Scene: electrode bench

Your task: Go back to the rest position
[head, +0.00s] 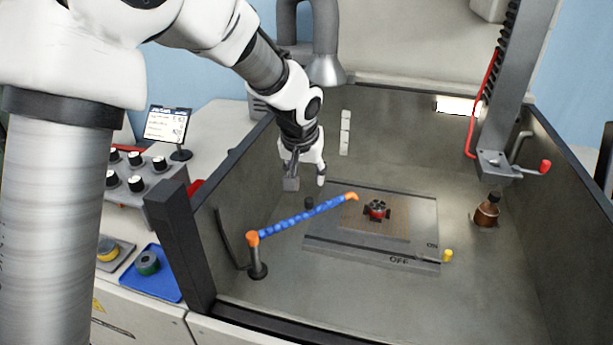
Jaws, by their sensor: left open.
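My left gripper (306,182) hangs inside the grey bench enclosure, its fingers pointing down and apart with nothing between them. It is above and behind the blue segmented hose, near the back left of the flat plate (420,215). My left arm comes in from the upper left and bends down over the enclosure's left wall. My right gripper is not in view.
The blue hose (300,218) with orange ends rises from a stand at the enclosure's left. A red and black part (377,209) sits on the plate. A brown bottle (487,210) stands at right. A blue tray (150,283) and knob box (130,180) lie outside, left.

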